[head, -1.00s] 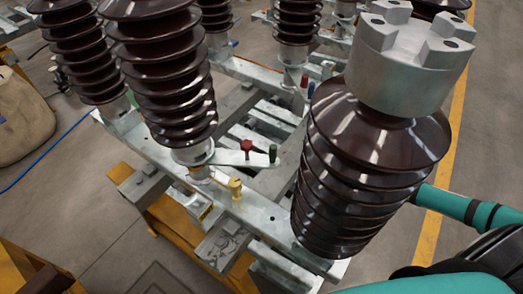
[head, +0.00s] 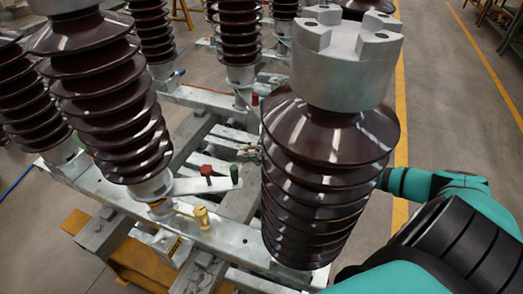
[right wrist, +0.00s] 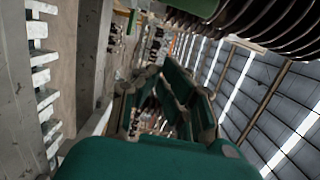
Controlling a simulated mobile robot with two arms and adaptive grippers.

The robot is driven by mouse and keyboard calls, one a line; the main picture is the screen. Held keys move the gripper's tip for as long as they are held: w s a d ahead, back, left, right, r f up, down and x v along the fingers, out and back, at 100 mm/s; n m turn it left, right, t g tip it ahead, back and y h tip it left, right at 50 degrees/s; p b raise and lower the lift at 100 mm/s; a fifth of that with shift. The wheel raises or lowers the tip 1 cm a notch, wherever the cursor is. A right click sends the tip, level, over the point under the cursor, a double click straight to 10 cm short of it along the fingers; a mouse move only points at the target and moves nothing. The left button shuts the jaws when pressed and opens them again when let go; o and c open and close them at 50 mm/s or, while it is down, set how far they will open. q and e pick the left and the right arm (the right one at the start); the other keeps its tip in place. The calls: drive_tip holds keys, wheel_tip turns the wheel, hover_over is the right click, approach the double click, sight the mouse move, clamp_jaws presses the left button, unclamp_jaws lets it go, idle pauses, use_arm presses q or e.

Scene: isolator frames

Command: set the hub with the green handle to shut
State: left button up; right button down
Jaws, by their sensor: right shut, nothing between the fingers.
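The green handle (head: 235,174) stands upright at the free end of a flat grey metal arm (head: 205,185) in the head view. This arm runs from the base of a brown insulator at left towards the large front insulator. A red handle (head: 206,172) stands on the same arm. A yellow handle (head: 201,217) stands on the frame nearer me. My right arm passes behind the front insulator; the tip of my right gripper (head: 248,151) shows at its left edge, beyond the green handle and apart from it. In the right wrist view its fingers (right wrist: 178,80) look shut and empty. My left gripper is out of view.
More brown insulators (head: 110,95) stand at left and behind on the grey frame (head: 235,240). A green cylinder (right wrist: 200,8) shows at the top of the right wrist view.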

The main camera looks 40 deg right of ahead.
drive_tip(key=s+a+p, duration=0.2)
drive_tip(key=a, duration=0.1)
drive_tip(key=shift+s, duration=0.15)
idle(0.5)
drive_tip(key=s+a+p, duration=0.1)
drive_tip(key=s+p, duration=0.1)
drive_tip(key=s, duration=0.1)
drive_tip(key=shift+a+p, duration=0.35)
drive_tip(key=shift+w, duration=0.1)
